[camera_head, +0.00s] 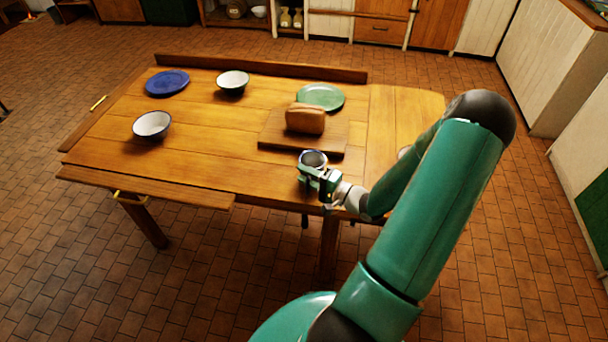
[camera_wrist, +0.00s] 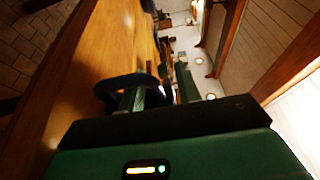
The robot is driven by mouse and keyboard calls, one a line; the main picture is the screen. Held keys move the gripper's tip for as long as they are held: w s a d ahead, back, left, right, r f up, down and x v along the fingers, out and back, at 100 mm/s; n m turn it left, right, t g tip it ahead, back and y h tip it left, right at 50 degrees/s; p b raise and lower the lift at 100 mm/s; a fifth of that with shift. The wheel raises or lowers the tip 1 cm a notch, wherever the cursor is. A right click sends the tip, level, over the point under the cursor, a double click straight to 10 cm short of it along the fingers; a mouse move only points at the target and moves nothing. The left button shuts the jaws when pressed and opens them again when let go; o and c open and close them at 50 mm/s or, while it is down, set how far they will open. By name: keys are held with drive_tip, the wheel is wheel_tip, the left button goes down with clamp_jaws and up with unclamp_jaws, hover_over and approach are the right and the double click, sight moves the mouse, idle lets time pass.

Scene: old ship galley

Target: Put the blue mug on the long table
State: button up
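In the wrist view the mug's dark blue rim (camera_wrist: 104,90) curves around one finger of my gripper (camera_wrist: 160,92). The fingers stand apart with part of the mug between or beside them. Whether they press on it does not show.
A bread loaf (camera_head: 305,118) sits on a cutting board (camera_head: 275,133) just behind the mug. A green plate (camera_head: 320,97), a blue plate (camera_head: 167,83) and two white bowls, one near (camera_head: 152,125) and one far (camera_head: 233,82), stand on the table. The table's left-front middle is clear.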

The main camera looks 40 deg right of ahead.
drive_tip(key=v, duration=1.1)
drive_tip(key=shift+s, duration=0.1)
drive_tip(key=w+a+r+n+g+y, duration=0.2)
drive_tip(key=a+r+n+g, duration=0.4)
drive_tip(key=a, duration=0.4)
drive_tip(key=w+a+r+n+g+y, duration=0.1)
drive_tip(key=a+r+n+g+y, duration=0.1)
drive_tip(key=a+r+n+g, duration=0.45)
drive_tip(key=s+a+r+n+h, duration=0.1)
drive_tip(key=s+a+r+h, duration=0.1)
drive_tip(key=a+r+h, duration=0.2)
drive_tip(key=s+a+r+n+h, duration=0.1)
drive_tip(key=s+a+r+h, duration=0.2)
drive_tip(key=a+r, duration=0.6)
drive_tip(key=shift+a+r+t+h, duration=0.2)
drive_tip(key=shift+r+t+h, duration=0.15)
drive_tip(key=shift+r+h, duration=0.55)
